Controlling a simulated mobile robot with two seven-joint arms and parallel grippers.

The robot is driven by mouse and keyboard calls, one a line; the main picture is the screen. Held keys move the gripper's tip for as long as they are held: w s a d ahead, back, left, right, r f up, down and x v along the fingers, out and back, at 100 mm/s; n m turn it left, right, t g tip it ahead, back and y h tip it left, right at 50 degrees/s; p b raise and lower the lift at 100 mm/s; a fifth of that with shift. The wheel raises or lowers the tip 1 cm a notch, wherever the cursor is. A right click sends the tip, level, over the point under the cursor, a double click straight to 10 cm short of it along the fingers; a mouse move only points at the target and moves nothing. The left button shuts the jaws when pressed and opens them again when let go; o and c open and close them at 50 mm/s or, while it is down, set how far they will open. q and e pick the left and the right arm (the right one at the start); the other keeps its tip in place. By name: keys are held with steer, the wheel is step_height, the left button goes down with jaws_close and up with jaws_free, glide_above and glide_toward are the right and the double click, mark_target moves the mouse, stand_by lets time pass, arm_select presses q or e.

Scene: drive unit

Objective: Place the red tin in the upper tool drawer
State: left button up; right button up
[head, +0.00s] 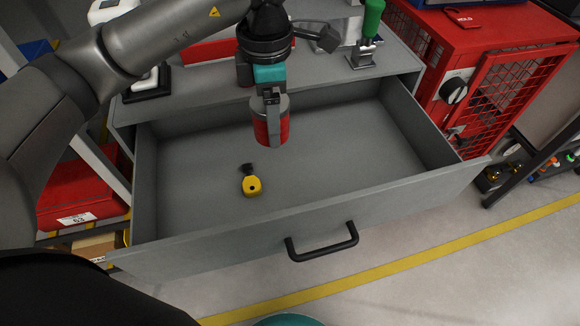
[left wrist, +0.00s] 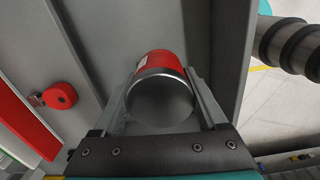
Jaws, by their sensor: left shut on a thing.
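My left gripper (head: 268,97) is shut on the red tin (head: 270,129), which has a grey metal end. The tin hangs upright over the open drawer (head: 330,165), toward its back and left of its middle. In the left wrist view the tin (left wrist: 162,70) sits between the two fingers of my left gripper (left wrist: 162,95). Whether the tin touches the drawer floor I cannot tell. My right gripper is not in either view.
The drawer's right half is clear. A black handle (head: 322,243) is on the drawer front. A green-handled toggle clamp (head: 368,35) stands on the worktop. A red cage cabinet (head: 490,75) stands to the right.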

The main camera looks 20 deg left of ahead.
arm_select(q)
steer(key=n, duration=0.4)
steer(key=shift+w+r, duration=0.2)
steer(key=shift+w, duration=0.2)
steer(key=n, duration=0.4)
steer(key=w+n, duration=0.1)
steer(key=shift+r+n+b, duration=0.25)
steer(key=shift+n+b, duration=0.1)
steer(key=shift+n, duration=0.05)
steer(key=n, duration=0.5)
steer(key=shift+w+r, duration=0.3)
steer(key=n, duration=0.4)
steer(key=shift+w+r+b, duration=0.1)
steer(key=shift+w+b, duration=0.1)
steer(key=shift+b, duration=0.2)
steer(key=shift+f, duration=0.35)
steer(key=b, duration=0.3)
glide_toward(281, 179)
steer(key=shift+f+b, duration=0.75)
steer(key=shift+b, duration=0.2)
steer(key=shift+f, duration=0.6)
steer(key=shift+f+b, duration=0.7)
steer(key=shift+f, duration=0.8)
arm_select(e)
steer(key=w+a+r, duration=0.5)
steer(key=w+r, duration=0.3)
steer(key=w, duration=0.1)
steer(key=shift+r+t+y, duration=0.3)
